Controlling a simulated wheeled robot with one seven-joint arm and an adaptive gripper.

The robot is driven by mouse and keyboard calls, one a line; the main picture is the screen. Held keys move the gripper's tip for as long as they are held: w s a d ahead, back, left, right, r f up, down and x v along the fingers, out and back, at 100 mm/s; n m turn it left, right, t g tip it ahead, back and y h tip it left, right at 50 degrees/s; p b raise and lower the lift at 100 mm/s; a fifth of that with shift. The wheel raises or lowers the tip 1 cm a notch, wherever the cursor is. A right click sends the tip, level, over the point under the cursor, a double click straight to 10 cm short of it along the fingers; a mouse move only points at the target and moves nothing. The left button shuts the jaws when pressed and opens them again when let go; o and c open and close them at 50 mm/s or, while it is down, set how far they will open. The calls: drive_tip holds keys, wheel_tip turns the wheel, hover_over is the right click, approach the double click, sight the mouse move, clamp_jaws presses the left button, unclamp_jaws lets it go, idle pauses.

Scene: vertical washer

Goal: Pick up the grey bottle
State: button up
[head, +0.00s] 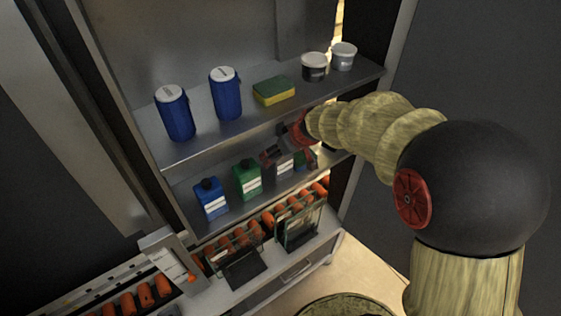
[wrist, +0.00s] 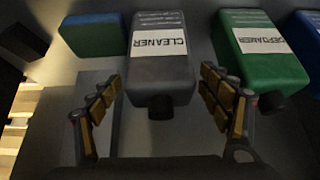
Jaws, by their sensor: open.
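The grey bottle, labelled CLEANER, (wrist: 160,62) shows in the wrist view with its dark cap towards my gripper. My gripper (wrist: 161,84) is open, with one finger on each side of the bottle's cap end. A gap seems to show between the left finger and the bottle; contact on the right is unclear. In the head view the grey bottle (head: 284,170) stands on the lower shelf, partly hidden by my gripper (head: 284,148), which reaches in from the right.
A green bottle labelled DEFOAMER (wrist: 262,50) stands close beside the grey one, with a blue bottle (head: 211,198) beyond it. A blue-green block (wrist: 93,34) lies on the other side. The upper shelf (head: 235,113) hangs above, holding blue canisters (head: 175,113), a sponge (head: 273,91) and tubs (head: 314,67).

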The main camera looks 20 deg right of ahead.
drive_tip(key=shift+c, duration=0.4)
drive_tip(key=c, duration=1.6)
drive_tip(key=shift+c, duration=0.6)
drive_tip(key=shift+r, duration=0.1)
